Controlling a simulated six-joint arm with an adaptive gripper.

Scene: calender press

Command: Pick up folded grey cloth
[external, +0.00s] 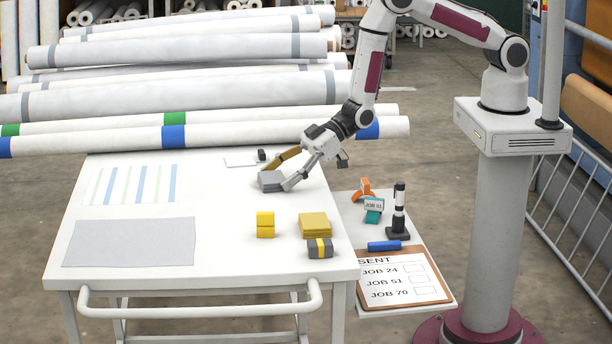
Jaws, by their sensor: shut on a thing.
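The folded grey cloth (269,180) is a small grey block-like bundle at the back right of the white table (210,285). My gripper (281,177) reaches down to it from the upper right. Its fingers are shut on the cloth, one on the far side and one on the near right side. The cloth is at or very near the table top; I cannot tell whether there is a gap under it. The fingertips partly cover its right side.
Yellow blocks (265,225), a yellow folded stack (314,225) and a grey bundle with a yellow band (320,248) sit nearby. A flat grey sheet (130,242) lies front left. Long rolls (230,134) lie behind. A side shelf holds a clipboard (402,275).

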